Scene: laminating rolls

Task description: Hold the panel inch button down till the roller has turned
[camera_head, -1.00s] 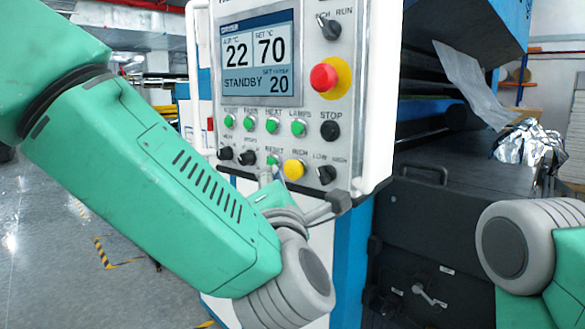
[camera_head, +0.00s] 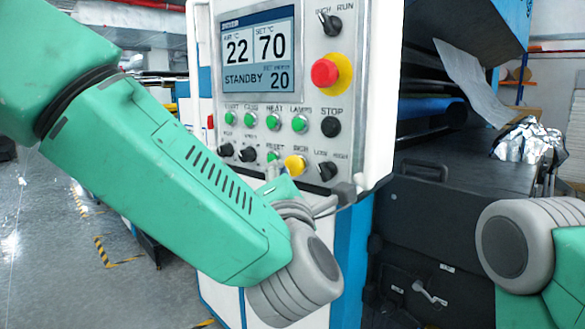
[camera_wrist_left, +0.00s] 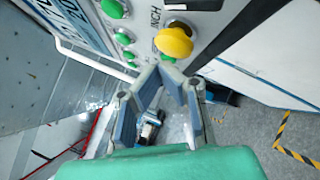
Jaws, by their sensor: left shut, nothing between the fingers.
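The yellow inch button (camera_head: 295,164) is on the lower row of the control panel (camera_head: 205,60), and it fills the top middle of the left wrist view (camera_wrist_left: 174,40). My left gripper (camera_wrist_left: 168,76) is shut and empty, its tips just below the button in that view. I cannot tell whether they touch it or whether it is pressed. In the head view the gripper (camera_head: 272,174) is small and partly hidden by my arm. The roller (camera_head: 440,108) in the machine opening shows a blue surface. My right gripper is out of view.
The screen (camera_head: 258,52) reads STANDBY. Crumpled foil (camera_head: 528,142) lies on the machine's dark top.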

